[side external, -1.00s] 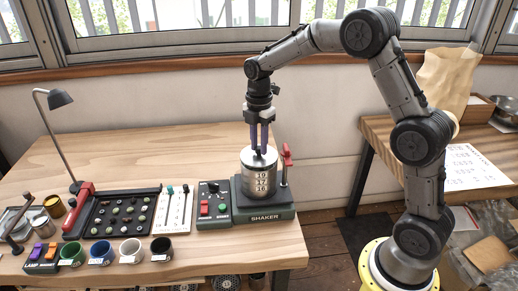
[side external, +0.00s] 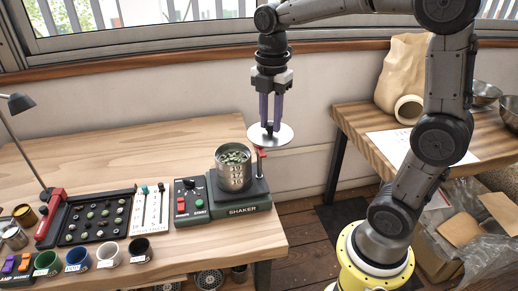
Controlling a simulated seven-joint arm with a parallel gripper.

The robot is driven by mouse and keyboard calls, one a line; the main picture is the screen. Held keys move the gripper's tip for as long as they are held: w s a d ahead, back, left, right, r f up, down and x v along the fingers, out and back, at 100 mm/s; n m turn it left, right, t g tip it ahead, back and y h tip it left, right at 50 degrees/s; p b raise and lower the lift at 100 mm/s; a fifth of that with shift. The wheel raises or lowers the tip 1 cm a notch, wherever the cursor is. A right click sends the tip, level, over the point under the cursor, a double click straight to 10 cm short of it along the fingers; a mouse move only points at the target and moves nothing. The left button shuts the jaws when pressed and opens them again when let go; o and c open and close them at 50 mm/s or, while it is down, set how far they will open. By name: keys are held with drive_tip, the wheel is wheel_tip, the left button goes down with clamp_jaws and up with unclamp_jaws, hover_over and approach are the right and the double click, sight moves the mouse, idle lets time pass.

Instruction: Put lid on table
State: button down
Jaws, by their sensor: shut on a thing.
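The lid (side external: 284,135) is a flat, round, silvery disc. My gripper (side external: 270,127) is shut on it from above and holds it in the air, roughly level. The lid is up and to the right of the open metal canister (side external: 235,172), past the right edge of the table (side external: 140,145) in this view. The canister stands upright on the shaker (side external: 240,211), and greenish beans show inside it. The lid covers part of the shaker's red-handled clamp (side external: 261,155).
The back of the table, left of the canister, is clear wood. A control box (side external: 194,200), a bean tray (side external: 96,215) and several cups stand along the front. A desk lamp (side external: 20,103) rises at the left. A second table (side external: 362,125) stands at the right with a paper bag.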

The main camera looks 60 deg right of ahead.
sight(270, 124)
drive_tip(key=shift+w, duration=0.1)
wheel_tip(270, 124, down, 3)
drive_tip(key=shift+a+f+m, duration=0.1)
drive_tip(key=shift+m, duration=0.2)
drive_tip(key=s+a+f, duration=0.3)
drive_tip(key=s+f, duration=0.4)
drive_tip(key=s, duration=0.1)
drive_tip(key=s+a+f, duration=0.2)
drive_tip(key=s+f, duration=0.5)
drive_tip(key=w+f, duration=0.3)
drive_tip(key=w, duration=0.1)
drive_tip(key=w+f, duration=0.3)
drive_tip(key=w, duration=0.1)
drive_tip(key=w+f, duration=0.3)
drive_tip(key=w, duration=0.2)
drive_tip(key=shift+w+a+f, duration=0.1)
drive_tip(key=shift+a+f, duration=0.1)
drive_tip(key=shift+a, duration=0.15)
drive_tip(key=shift+w+f, duration=0.15)
drive_tip(key=shift+f, duration=0.8)
drive_tip(key=shift+w+f, duration=0.1)
drive_tip(key=shift+f, duration=0.8)
